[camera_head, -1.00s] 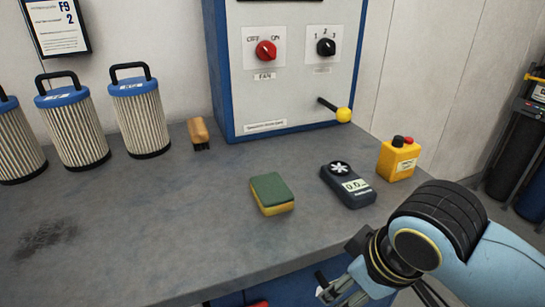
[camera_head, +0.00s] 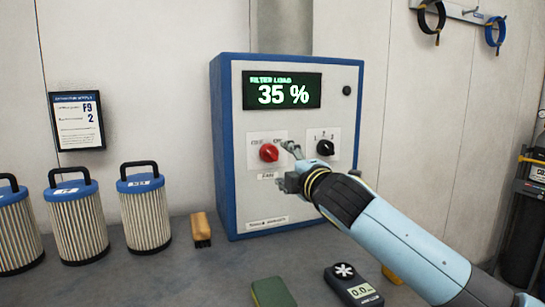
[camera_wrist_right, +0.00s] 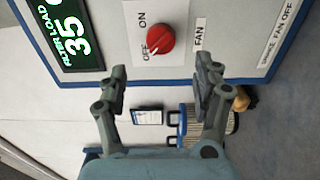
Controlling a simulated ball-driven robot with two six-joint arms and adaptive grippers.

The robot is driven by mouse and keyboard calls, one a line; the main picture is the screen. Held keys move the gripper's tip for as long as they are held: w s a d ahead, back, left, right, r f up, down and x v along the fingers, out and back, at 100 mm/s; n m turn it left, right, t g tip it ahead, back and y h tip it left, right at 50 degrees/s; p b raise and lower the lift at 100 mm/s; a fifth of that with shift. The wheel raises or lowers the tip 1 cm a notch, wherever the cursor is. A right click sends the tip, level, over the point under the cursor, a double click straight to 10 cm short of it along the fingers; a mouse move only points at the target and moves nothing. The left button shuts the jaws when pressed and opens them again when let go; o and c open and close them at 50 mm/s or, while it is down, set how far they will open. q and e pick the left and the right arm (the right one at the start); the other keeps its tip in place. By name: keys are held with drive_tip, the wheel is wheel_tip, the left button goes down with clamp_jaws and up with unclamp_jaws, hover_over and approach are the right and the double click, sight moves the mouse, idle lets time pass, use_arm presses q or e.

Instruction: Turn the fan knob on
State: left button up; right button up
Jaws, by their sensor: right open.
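The red fan knob (camera_head: 269,152) is on the front of the blue-edged control box (camera_head: 217,165), between OFF and ON marks and above a FAN label. It also shows in the wrist view (camera_wrist_right: 153,43), where its pale mark appears to be on the OFF side. My right gripper (camera_head: 284,165) is in front of the box, just right of the knob in the head view. In the wrist view its two fingers (camera_wrist_right: 161,68) are spread and empty. The knob lies beyond the gap between them, apparently untouched. My left gripper is not in view.
A black selector knob (camera_head: 325,147) sits right of the fan knob, close to my right gripper. A display (camera_head: 282,90) above reads 35 %. On the bench are several filters (camera_head: 147,214), a brush (camera_head: 201,228), a sponge (camera_head: 272,292) and a meter (camera_head: 354,286).

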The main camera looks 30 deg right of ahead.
sight(272, 155)
drive_tip(key=p+x, duration=0.1)
drive_tip(key=x, duration=0.8)
drive_tip(key=shift+w, duration=0.25)
drive_tip(key=shift+f, duration=0.1)
drive_tip(key=c, duration=1.2)
